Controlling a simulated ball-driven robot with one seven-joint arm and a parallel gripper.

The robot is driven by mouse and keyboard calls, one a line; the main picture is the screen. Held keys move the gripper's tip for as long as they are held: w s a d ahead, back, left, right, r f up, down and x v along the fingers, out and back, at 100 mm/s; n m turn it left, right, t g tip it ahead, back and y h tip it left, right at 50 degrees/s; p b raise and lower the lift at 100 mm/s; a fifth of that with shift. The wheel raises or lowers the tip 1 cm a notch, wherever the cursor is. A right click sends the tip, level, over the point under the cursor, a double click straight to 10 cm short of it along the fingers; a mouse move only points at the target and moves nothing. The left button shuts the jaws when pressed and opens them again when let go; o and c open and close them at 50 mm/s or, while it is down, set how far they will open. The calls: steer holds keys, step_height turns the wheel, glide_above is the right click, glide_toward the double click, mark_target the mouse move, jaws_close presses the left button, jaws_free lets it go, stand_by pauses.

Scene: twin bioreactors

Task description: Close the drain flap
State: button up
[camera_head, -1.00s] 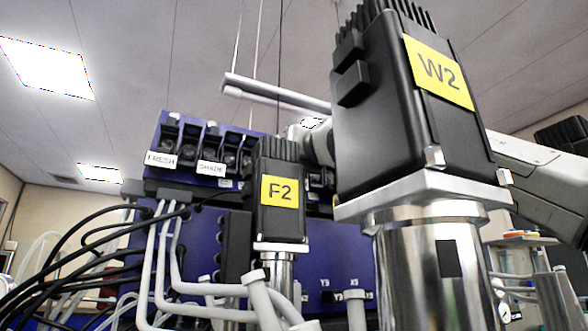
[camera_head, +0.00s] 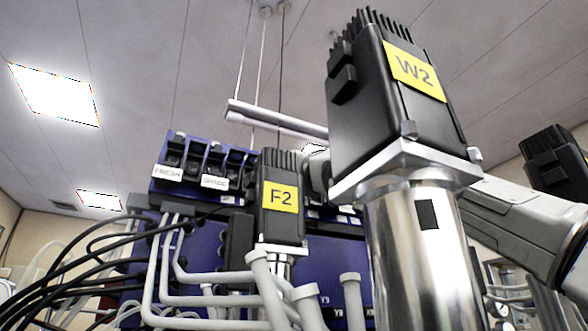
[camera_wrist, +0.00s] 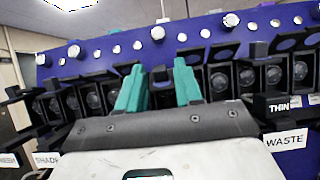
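I cannot pick out a drain flap for certain in either view. In the wrist view, my gripper (camera_wrist: 159,82) has two teal fingers, spread apart with a gap between them and nothing clearly held. The fingertips are in front of a row of black framed units with round glassy faces on a blue panel (camera_wrist: 205,33). A WASTE label (camera_wrist: 286,140) and a THIN label (camera_wrist: 279,105) are to the right of the fingers. A SHADE label (camera_wrist: 46,160) is at the lower left. In the head view the gripper is hidden behind the motors.
In the head view, a large black motor labelled W2 (camera_head: 372,110) on a steel cylinder (camera_head: 405,255) stands close in front. A smaller motor labelled F2 (camera_head: 281,225) is left of it. White pipes (camera_head: 205,300) and black cables (camera_head: 75,275) crowd the lower left.

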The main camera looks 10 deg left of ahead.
steer(key=shift+o, duration=0.4)
steer(key=shift+f, duration=0.1)
steer(key=shift+s+d+f+b, duration=0.3)
steer(key=shift+s+f+b, duration=0.1)
steer(key=shift+b, duration=0.4)
steer(key=b+v, duration=0.7)
steer(key=v, duration=0.2)
steer(key=shift+s+d+b, duration=0.2)
steer(key=shift+s+b, duration=0.05)
steer(key=shift+b, duration=0.05)
